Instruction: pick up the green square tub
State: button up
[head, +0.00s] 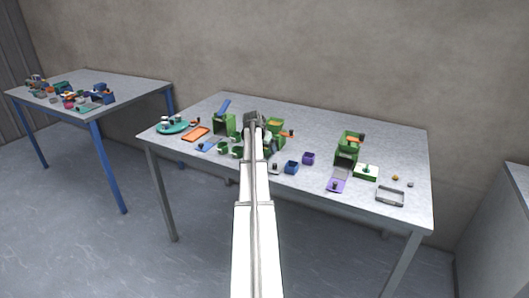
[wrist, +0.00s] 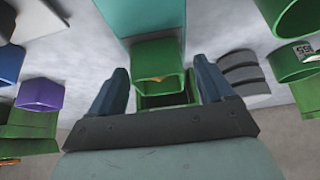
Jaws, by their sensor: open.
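In the wrist view, a green square tub (wrist: 158,55) is in the middle of the picture, with a small orange patch at its rim. My gripper (wrist: 160,82) is open, and its two blue-grey fingers stand one on each side of the tub, with gaps between. A second green edge shows below the tub, between the fingers; I cannot tell whether it is part of the same tub. In the head view, my gripper (head: 253,119) is over the middle of the table, and my arm hides the tub.
A purple tub (head: 308,158) and a blue tub (head: 291,167) stand right of my arm. Green cups (head: 223,148) stand left of it. A teal panel (wrist: 145,15) borders the tub in the wrist view. The table's (head: 400,140) right back is clear.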

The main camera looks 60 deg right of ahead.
jog(key=shift+c, duration=0.5)
jog(key=c, duration=1.1)
jog(key=shift+o, duration=0.2)
notch_tip(320, 180, up, 9)
jog(key=s+a+f+n+t+y, duration=0.1)
jog(key=s+a+n+t+y, duration=0.2)
jog(key=s+n, duration=0.6)
jog(key=s+a+f+n+t+y, duration=0.1)
jog(key=s+a+n+t+y, duration=0.2)
jog(key=s+n, duration=0.6)
jog(key=s, duration=0.5)
jog(key=shift+s+f, duration=0.25)
jog(key=shift+f, duration=0.1)
